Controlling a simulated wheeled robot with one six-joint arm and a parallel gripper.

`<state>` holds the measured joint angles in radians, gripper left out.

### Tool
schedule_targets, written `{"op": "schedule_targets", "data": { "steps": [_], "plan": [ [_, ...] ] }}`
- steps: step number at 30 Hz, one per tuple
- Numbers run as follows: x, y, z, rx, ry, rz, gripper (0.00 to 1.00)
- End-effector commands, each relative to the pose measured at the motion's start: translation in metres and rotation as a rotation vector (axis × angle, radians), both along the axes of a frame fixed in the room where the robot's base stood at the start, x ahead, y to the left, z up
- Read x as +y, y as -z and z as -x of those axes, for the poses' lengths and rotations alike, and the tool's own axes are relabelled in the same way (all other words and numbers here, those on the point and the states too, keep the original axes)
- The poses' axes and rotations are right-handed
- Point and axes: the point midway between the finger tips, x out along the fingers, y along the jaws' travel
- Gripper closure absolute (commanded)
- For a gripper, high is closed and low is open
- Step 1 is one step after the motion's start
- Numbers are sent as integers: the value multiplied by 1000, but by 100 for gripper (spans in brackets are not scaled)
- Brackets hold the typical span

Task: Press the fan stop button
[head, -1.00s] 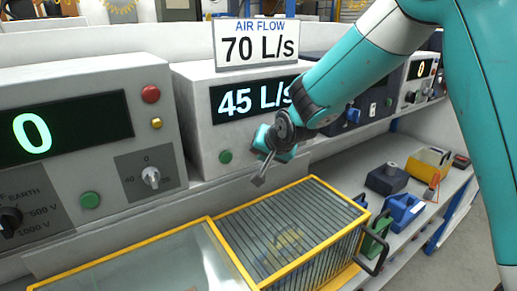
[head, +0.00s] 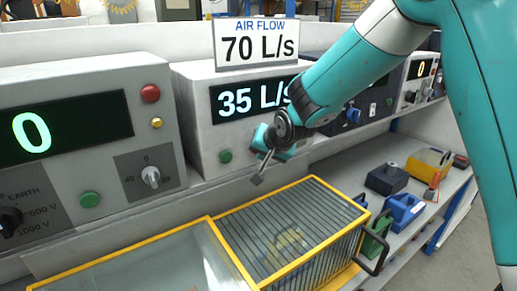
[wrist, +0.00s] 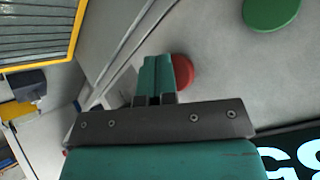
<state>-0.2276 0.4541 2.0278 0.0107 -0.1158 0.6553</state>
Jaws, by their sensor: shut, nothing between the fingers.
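The fan unit (head: 200,110) is a light grey box with a lit display (head: 240,98) reading about 35 L/s, its right end covered by my arm. A green button (head: 225,156) sits low on its front; it also shows at the top right of the wrist view (wrist: 270,12). A red button (wrist: 184,72) shows in the wrist view, partly covered by my fingers; in the head view it is hidden behind my gripper. My gripper (head: 257,180) is shut and empty, in front of the panel. In the wrist view its fingertips (wrist: 158,64) overlap the red button's edge; contact cannot be told.
A sign (head: 256,44) reading AIR FLOW 70 L/s stands on the unit. A yellow-framed slatted cage (head: 290,235) lies below my gripper. Another grey panel (head: 80,150) with buttons and knobs stands at left. Tools lie on the shelf at right.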

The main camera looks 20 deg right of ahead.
Motion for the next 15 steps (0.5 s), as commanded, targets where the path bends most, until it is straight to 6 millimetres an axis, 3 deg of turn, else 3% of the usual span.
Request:
{"op": "schedule_targets", "data": {
  "steps": [15],
  "plan": [
    [-4,0,12,-1,0,0,100]
  ]
}}
